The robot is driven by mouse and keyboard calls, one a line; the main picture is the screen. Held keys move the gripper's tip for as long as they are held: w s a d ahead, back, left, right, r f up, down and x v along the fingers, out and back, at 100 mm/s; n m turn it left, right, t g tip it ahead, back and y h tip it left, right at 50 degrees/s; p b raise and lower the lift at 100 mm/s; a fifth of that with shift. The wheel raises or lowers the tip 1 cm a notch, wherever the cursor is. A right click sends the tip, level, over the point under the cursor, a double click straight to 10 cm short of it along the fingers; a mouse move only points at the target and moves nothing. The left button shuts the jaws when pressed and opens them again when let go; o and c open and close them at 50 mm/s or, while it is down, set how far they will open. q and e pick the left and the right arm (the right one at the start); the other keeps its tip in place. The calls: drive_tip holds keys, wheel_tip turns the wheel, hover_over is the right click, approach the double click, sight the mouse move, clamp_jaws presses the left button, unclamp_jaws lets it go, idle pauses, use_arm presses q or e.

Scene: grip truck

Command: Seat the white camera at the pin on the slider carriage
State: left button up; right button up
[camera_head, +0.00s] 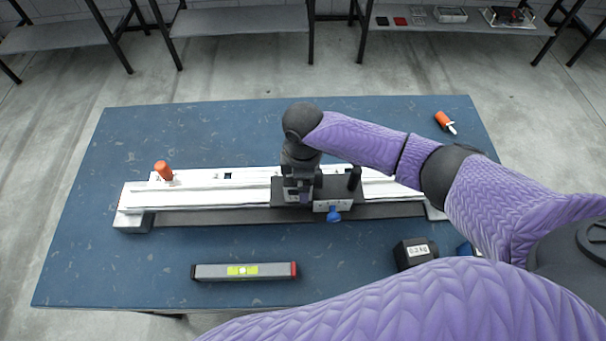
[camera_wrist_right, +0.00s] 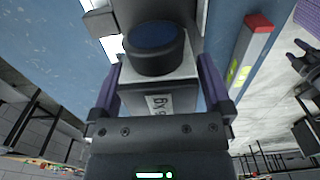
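In the wrist view, a white boxy camera (camera_wrist_right: 188,68) with a round black lens and a printed label sits between my right gripper's two purple fingers. The right gripper (camera_head: 298,198) is shut on it. In the head view the gripper points down over the dark slider carriage (camera_head: 318,187), and it mostly hides the camera. The carriage rides on the long white slider (camera_head: 225,193) and carries a black post and a blue knob (camera_head: 333,215). The pin is hidden, so I cannot tell whether the camera touches it. My left gripper is not clearly visible.
On the blue table (camera_head: 90,255) lie a spirit level (camera_head: 245,271) in front of the slider, a black labelled weight (camera_head: 412,252) at the right and an orange-handled tool (camera_head: 445,122) at the back right. An orange item (camera_head: 163,170) stands by the slider's left end. The back left is clear.

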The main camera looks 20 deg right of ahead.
wheel_tip(320, 180, up, 9)
drive_tip(key=p, duration=0.3)
drive_tip(key=shift+r, duration=0.5)
